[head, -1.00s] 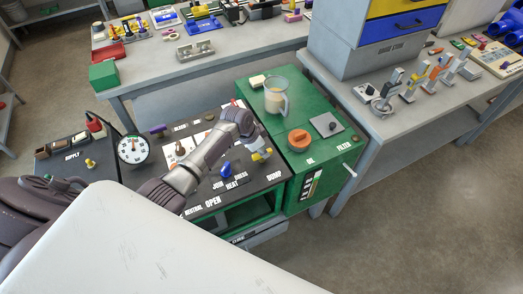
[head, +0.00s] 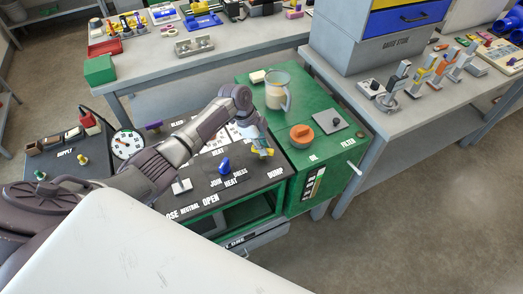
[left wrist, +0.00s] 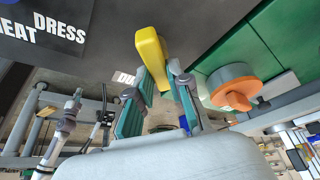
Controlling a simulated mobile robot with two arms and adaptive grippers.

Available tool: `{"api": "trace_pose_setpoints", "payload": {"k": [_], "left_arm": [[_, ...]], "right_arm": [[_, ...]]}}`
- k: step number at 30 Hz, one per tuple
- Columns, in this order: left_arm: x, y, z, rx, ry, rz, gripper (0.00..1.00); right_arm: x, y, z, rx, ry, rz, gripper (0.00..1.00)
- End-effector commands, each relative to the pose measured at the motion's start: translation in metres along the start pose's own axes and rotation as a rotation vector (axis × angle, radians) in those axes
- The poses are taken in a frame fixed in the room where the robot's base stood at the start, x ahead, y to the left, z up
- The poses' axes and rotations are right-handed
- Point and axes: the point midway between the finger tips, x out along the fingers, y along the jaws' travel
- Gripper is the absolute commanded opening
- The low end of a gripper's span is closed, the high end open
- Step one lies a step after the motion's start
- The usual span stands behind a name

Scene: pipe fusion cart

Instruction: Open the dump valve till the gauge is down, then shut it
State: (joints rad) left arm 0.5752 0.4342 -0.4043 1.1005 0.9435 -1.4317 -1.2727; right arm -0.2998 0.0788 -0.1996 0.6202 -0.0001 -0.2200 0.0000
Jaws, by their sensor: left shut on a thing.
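The dump valve has a yellow handle (head: 268,152) behind the DUMP label at the right edge of the dark cart top. It also shows in the left wrist view (left wrist: 151,50). My left gripper (head: 260,146) is shut on this handle. In the left wrist view its teal-padded fingers (left wrist: 158,98) lie on both sides of the handle's lower part. My right gripper does not show.
A blue knob (head: 223,166) stands on the cart left of the valve. The green cabinet on the right carries an orange oil cap (head: 301,134) and a clear jug (head: 277,92). Grey benches stand behind and to the right. The floor at lower right is clear.

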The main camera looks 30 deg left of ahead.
Motion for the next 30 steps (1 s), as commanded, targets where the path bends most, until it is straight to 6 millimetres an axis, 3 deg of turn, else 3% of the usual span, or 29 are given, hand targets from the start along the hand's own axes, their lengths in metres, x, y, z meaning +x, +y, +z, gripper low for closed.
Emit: {"api": "trace_pose_setpoints", "payload": {"k": [1, 15, 30], "left_arm": [[0.006, 0.001, 0.002, 0.043, -0.001, 0.024, 0.0], [0.006, 0.004, 0.002, 0.439, 0.001, 0.192, 0.0], [0.005, 0.007, 0.002, 0.67, 0.002, 0.293, 0.0]], "right_arm": [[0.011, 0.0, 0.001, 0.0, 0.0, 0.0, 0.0], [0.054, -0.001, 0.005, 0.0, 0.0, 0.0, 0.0], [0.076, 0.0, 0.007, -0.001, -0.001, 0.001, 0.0]]}}
